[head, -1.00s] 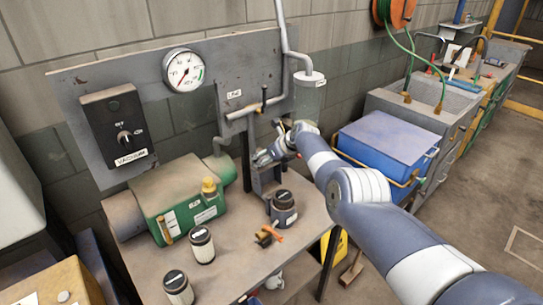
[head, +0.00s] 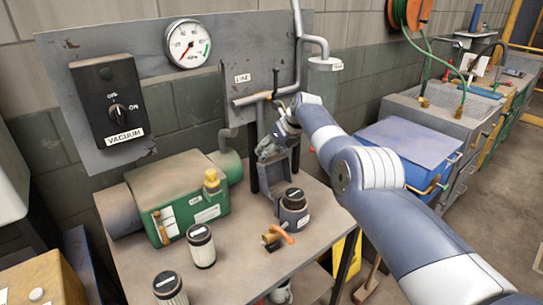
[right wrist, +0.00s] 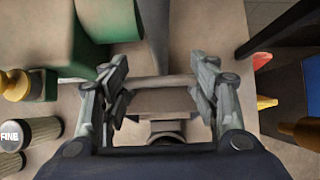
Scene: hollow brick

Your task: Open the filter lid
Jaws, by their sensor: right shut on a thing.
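My right gripper (head: 268,149) is at a grey frame-like part (head: 281,176) below the pipe, at the back of the table. In the right wrist view, its two fingers (right wrist: 160,74) stand wide apart on either side of a flat grey-brown part (right wrist: 166,101), and the jaws are shut on that part. Whether this part is the filter lid I cannot tell. The fingers partly hide the frame. My left gripper is not in view.
A green pump (head: 190,200) and two dark-topped filter cartridges (head: 201,246) (head: 170,290) stand on the table to the left. An orange-handled valve (head: 274,238) lies near the front. A grey pipe with a lever (head: 275,84) runs above my gripper. A blue box (head: 408,150) stands right.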

